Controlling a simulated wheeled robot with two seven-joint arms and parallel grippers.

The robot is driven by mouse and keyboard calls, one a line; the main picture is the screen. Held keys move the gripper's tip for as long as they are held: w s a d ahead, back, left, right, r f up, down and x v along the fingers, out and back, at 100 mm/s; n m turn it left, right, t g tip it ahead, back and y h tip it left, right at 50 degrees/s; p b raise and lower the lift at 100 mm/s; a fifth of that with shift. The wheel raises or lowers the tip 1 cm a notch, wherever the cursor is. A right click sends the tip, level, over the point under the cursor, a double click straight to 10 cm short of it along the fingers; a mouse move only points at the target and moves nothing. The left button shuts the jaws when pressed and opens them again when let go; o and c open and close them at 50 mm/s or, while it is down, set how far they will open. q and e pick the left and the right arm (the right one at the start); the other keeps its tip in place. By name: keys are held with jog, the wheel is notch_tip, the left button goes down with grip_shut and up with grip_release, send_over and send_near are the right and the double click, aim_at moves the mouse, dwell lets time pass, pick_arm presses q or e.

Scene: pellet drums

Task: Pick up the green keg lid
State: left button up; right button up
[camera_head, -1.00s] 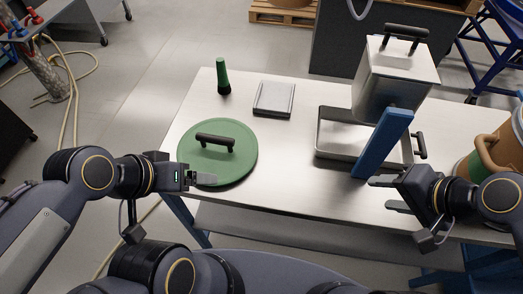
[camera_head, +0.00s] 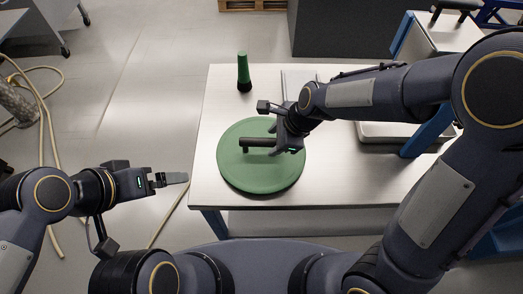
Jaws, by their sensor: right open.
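The green keg lid (camera_head: 262,176) lies flat on the steel table, a round disc with a black bar handle (camera_head: 258,144) across its middle. My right gripper (camera_head: 276,143) is at the right end of the handle. Its jaws are open, and its body hides part of the handle and the lid's upper right edge. I cannot tell how the fingers sit around the bar. My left gripper (camera_head: 172,179) is left of the table, apart from the lid. Its fingers overlap in this view, so its opening does not show.
A green-and-black upright tool (camera_head: 244,72) stands behind the lid on the table (camera_head: 222,100). A flat grey plate behind my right wrist is mostly hidden. A metal tray (camera_head: 375,131) and a blue post (camera_head: 428,133) are at the right, partly behind my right arm.

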jog(key=x, duration=0.3)
jog(key=shift+a+r, duration=0.1)
grip_shut()
jog(key=shift+r, duration=0.15)
